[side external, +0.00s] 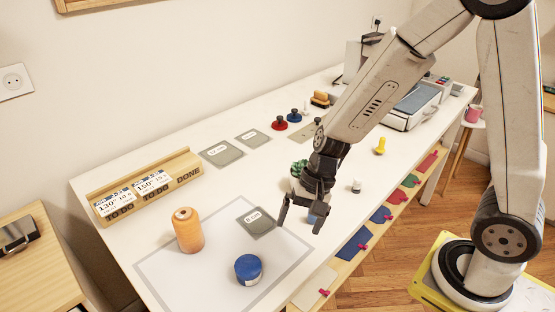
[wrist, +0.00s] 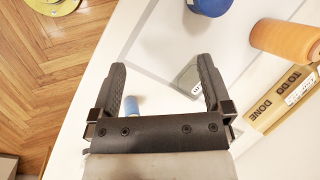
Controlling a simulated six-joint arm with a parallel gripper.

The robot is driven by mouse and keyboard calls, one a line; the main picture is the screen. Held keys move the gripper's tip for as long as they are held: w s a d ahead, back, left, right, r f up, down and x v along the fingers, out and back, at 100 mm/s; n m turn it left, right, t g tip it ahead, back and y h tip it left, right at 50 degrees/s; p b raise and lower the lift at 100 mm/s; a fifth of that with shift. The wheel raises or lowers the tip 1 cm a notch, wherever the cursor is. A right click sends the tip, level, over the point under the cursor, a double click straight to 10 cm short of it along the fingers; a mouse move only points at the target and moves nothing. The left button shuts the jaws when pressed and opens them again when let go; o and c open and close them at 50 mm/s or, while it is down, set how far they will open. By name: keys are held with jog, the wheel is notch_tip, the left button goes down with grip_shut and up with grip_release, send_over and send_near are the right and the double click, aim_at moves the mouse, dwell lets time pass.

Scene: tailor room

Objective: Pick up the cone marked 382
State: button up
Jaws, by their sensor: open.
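An orange thread cone (side external: 188,230) stands upright on the white table, just inside the left part of a grey-bordered mat (side external: 155,268). It also shows at the right of the wrist view (wrist: 287,40). No number is readable on it, so I cannot tell whether it is marked 382. My gripper (side external: 299,226) is open and empty, pointing down to the right of the cone and well apart from it. Its two fingers show in the wrist view (wrist: 160,66). A small blue cylinder (side external: 315,220) is close to the fingers, partly hidden by them.
A blue round container (side external: 249,269) stands on the mat, right of the cone. A grey card (side external: 256,222) lies between cone and gripper. A wooden to-do/done rack (side external: 150,187) stands behind the cone. A green plant (side external: 299,168) is behind my gripper. Colored swatches line the front edge.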

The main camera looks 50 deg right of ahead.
jog(key=w+a+f+m+t+y, duration=0.1)
jog(key=w+a+m+t+y, duration=0.1)
jog(key=w+a+m+y, duration=0.35)
jog(key=m+t, duration=0.4)
jog(key=m, duration=0.5)
send_near(187, 226)
jog(key=shift+y, duration=0.45)
jog(key=f, duration=0.1)
jog(key=w+f, duration=0.1)
jog(key=f, duration=0.2)
jog(key=shift+w+a+f, duration=0.3)
jog(key=shift+f, duration=0.05)
jog(key=shift+w+m+t, duration=0.7)
jog(key=shift+w+m, duration=0.05)
jog(key=shift+m, duration=0.1)
jog(key=shift+x, duration=1.3)
jog(key=shift+f, duration=0.1)
jog(key=shift+x, duration=2.5)
jog(key=shift+f, duration=0.1)
jog(key=c, duration=1.2)
